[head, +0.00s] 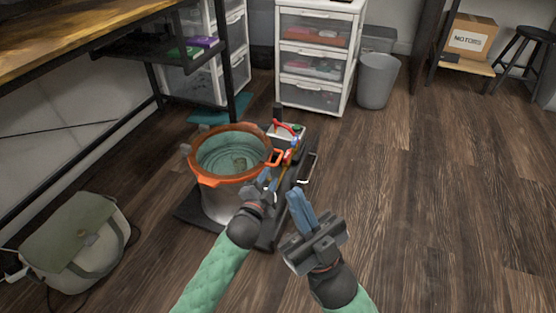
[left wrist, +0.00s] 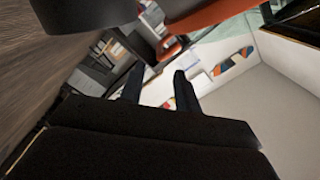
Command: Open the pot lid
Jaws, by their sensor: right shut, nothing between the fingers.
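A large metal pot (head: 217,205) with a thick orange rim (head: 207,180) stands on a low dark base. Its round top looks teal inside the rim, with a small brownish spot in the middle; I cannot tell whether this is a clear lid or the open inside. An orange handle or latch (head: 276,158) sticks out on the rim's right side. My left gripper (head: 266,182) is by the pot's right front side, just below that handle. In the left wrist view its fingers (left wrist: 158,84) are apart, with orange parts close above. My right gripper (head: 298,207) is shut and empty, right of the pot.
The dark base (head: 270,238) carries a small unit with red parts and a metal handle (head: 307,168) beside the pot. A white drawer unit (head: 316,62) and grey bin (head: 377,82) stand behind. A bag (head: 75,235) lies at left. The floor at right is clear.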

